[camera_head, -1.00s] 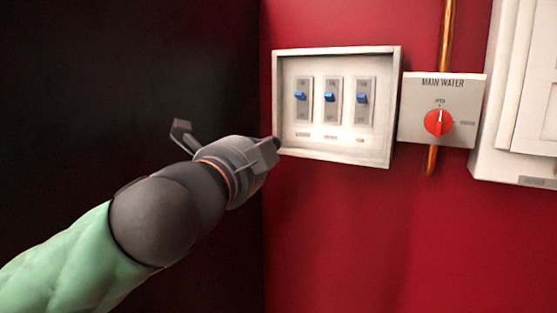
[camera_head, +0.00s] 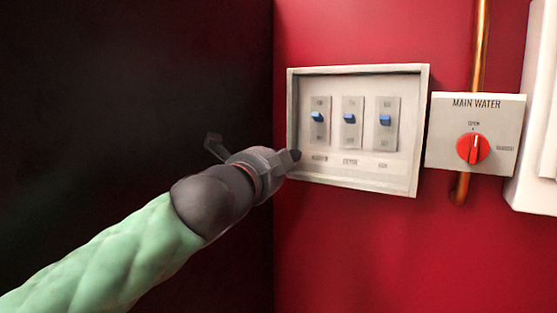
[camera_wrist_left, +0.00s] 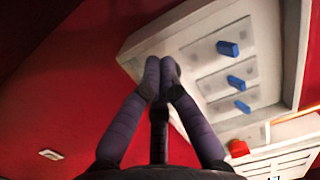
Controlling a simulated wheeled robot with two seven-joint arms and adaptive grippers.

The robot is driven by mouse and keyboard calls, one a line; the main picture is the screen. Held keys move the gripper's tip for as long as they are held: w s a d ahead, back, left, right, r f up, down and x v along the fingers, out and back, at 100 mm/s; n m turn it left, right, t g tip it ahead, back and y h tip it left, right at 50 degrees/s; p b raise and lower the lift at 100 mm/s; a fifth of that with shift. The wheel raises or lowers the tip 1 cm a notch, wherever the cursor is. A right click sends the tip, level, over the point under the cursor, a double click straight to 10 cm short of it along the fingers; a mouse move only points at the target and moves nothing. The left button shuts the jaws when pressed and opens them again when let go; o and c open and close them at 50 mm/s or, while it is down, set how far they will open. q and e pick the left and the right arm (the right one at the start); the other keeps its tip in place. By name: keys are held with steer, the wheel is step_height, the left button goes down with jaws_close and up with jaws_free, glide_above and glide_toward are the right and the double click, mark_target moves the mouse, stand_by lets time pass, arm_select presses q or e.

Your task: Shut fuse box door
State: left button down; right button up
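The fuse box (camera_head: 352,187) is a white frame on the red wall, with three switches with blue levers inside. Its front is uncovered in the head view, and I cannot make out a door panel. My left gripper (camera_head: 293,156) is at the lower left edge of the box; I cannot tell if it touches. In the left wrist view the two fingers (camera_wrist_left: 160,80) come together at the tips with nothing visible between them, in front of the box's pale rim (camera_wrist_left: 135,60). My right gripper is in neither view.
A white main water box (camera_head: 505,110) with a red knob (camera_head: 473,148) is mounted right of the fuse box. A copper pipe (camera_head: 480,45) runs behind it. Another white panel (camera_head: 540,140) is at the far right. A dark surface (camera_head: 130,90) fills the left.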

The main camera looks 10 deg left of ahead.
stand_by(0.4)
arm_select(q)
steer(key=s+a, duration=0.2)
steer(key=s, duration=0.9)
steer(key=shift+s+f, duration=0.3)
steer(key=shift+s, duration=0.1)
